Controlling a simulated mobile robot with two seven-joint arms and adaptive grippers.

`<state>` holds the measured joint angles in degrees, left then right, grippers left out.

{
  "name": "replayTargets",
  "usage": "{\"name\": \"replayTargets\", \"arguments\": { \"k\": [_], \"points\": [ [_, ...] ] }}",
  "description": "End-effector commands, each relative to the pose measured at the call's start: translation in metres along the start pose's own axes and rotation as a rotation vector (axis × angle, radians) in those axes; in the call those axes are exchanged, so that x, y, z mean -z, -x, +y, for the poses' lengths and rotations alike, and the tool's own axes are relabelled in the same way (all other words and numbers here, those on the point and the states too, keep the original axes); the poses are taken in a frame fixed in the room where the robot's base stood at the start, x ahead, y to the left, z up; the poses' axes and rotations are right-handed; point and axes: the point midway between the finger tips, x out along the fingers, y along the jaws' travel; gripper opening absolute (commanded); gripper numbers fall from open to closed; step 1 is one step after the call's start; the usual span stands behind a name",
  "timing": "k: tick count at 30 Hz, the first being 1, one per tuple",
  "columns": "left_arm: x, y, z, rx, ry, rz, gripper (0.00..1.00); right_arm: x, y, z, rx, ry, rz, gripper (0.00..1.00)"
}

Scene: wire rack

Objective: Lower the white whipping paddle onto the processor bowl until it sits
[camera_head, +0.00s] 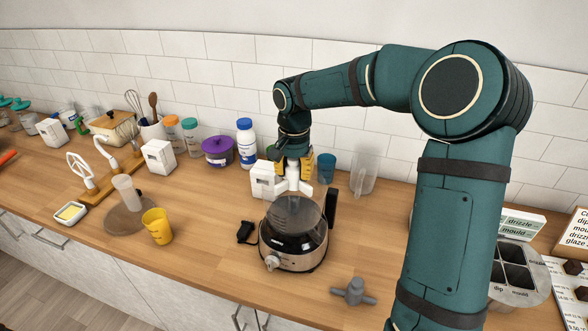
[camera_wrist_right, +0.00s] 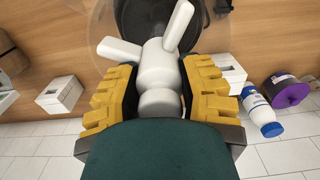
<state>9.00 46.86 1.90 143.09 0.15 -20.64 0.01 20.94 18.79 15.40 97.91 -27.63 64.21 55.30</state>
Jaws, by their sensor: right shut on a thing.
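The white whipping paddle (camera_head: 293,183) is upright in my right gripper (camera_head: 293,163), above the processor bowl (camera_head: 296,216). In the right wrist view my right gripper (camera_wrist_right: 159,95) has its yellow fingers on both sides of the paddle's (camera_wrist_right: 157,66) rounded hub, and its arms spread out beyond. My left gripper is not in view.
A grey part with side arms (camera_head: 353,291) lies right of the processor. A black plug (camera_head: 245,232) lies to its left, and a yellow cup (camera_head: 157,226) farther left. A white box (camera_head: 264,180), a blue cup (camera_head: 326,168) and a clear container (camera_head: 364,175) stand behind.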

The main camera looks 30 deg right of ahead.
Motion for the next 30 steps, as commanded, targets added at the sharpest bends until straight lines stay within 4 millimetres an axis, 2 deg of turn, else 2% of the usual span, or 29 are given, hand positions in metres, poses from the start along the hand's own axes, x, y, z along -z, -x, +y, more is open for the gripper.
{"name": "replayTargets", "arguments": {
  "k": [18,30],
  "points": [
    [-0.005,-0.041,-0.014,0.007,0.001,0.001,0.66,0.0,-0.054,0.0,-0.001,0.0,-0.001,0.02],
    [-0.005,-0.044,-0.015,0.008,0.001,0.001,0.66,0.0,-0.058,0.0,0.0,-0.001,0.0,0.02]
  ]
}}
